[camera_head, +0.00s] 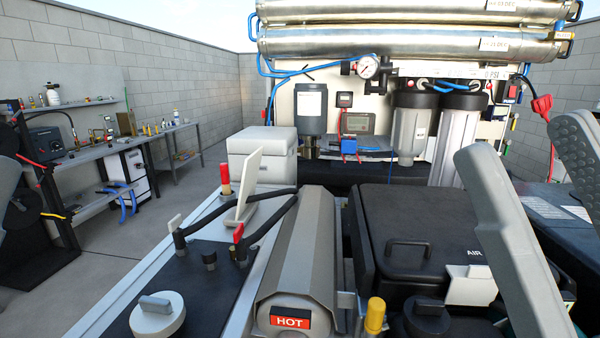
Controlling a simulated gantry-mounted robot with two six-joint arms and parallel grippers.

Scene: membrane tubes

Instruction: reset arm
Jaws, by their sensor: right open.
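My right gripper (523,143) is large and close at the right of the head view. Its two grey fingers point up and stand well apart, with a dotted pad on the right one. It is open, and I see nothing between the fingers. The right finger is cut off by the picture's edge. Of my left gripper, only a grey sliver (8,183) shows at the left edge. The rest is out of the picture, so its jaws cannot be judged.
A black case (405,222) marked AIR lies left of the right gripper. A grey housing (300,250) labelled HOT is at the centre front. Steel membrane tubes (400,40), a gauge (368,67) and filter housings (412,128) stand behind. A workbench (110,150) is at the left, with open floor before it.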

